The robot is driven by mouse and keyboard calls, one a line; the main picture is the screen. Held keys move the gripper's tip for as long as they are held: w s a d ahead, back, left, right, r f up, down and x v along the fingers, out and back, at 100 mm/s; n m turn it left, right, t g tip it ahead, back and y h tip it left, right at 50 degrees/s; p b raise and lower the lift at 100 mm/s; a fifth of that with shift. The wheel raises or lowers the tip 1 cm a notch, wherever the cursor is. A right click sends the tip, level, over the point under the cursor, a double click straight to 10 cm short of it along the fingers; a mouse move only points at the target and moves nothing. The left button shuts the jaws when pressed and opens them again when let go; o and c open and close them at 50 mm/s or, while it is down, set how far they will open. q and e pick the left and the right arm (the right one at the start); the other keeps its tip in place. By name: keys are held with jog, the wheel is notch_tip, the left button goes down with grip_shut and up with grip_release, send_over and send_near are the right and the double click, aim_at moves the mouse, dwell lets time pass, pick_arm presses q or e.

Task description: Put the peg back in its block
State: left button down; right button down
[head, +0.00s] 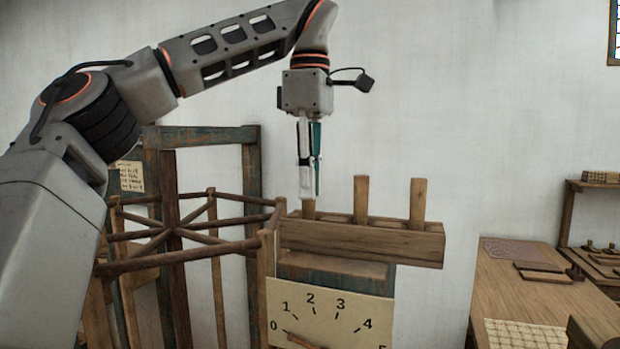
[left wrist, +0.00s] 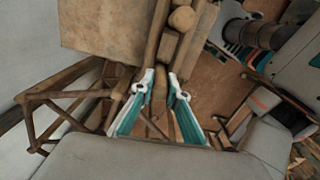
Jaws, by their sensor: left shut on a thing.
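My left gripper (head: 309,192) points straight down at the left end of a long wooden block (head: 375,241) and is shut on a wooden peg (head: 308,209). The peg's lower part shows below the fingertips and meets the block's top edge; how deep it sits in the block cannot be told. Two other pegs stand upright in the block, one in the middle (head: 361,199) and one toward the right end (head: 418,202). In the left wrist view the fingers (left wrist: 160,88) are above the block, and the held peg is hard to make out. My right gripper is not in view.
A dial board (head: 331,312) numbered from 0 hangs below the block. A dark wooden reel frame (head: 180,232) stands close on the left, before a worn blue-green post frame (head: 252,170). A wooden table (head: 510,286) is at the right. The wall side above the block is clear.

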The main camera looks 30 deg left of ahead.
pick_arm(q)
jog(key=c, duration=1.9)
grip_release()
jog(key=o, duration=0.4)
